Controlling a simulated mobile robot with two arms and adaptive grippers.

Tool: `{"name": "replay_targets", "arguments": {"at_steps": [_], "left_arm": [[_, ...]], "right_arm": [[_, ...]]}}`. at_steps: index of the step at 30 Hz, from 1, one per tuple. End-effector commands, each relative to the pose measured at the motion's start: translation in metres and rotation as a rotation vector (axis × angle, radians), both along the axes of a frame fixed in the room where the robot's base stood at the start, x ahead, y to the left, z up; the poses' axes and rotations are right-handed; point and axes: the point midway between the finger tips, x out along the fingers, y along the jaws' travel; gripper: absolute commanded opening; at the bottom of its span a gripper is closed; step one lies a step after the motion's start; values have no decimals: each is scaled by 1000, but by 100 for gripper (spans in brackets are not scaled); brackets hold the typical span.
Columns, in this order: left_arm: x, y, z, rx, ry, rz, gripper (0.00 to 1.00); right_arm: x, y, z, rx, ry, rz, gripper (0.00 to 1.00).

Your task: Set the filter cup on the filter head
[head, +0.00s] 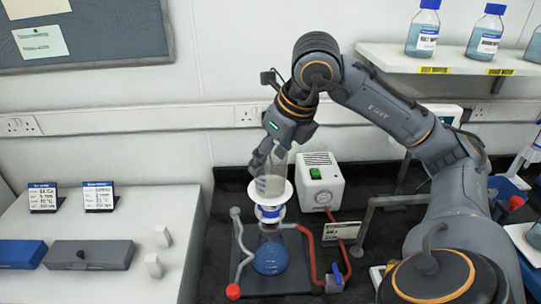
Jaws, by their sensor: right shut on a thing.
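The filter cup (270,184) is a clear, upright cylinder near the middle of the head view. My right gripper (267,160) reaches down from above and is shut on its upper part. Directly below the cup is the filter head (268,212), white with a blue band, on top of a round flask (270,258) with blue liquid. The cup's lower end lines up with the white disc there; I cannot tell whether it rests on it or hovers just above. My left gripper is not in view.
A dark stand base (290,282) carries the flask, with a red-tipped grey rod at left and red tubing at right. A white pump box (320,181) stands behind right. Blue and grey cases (90,255) lie on the left bench. A bottle shelf (450,62) is at upper right.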

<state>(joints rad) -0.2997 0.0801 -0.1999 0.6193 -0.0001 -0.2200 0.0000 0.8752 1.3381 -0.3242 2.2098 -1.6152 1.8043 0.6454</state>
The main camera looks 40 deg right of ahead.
Motion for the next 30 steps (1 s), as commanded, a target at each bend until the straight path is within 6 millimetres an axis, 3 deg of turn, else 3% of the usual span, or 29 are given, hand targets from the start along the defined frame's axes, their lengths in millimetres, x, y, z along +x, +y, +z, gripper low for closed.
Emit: {"name": "replay_targets", "arguments": {"at_steps": [14,30], "left_arm": [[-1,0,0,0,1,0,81],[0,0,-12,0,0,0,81]], "right_arm": [[0,0,0,0,-1,0,12],[0,0,-13,0,0,0,12]]}}
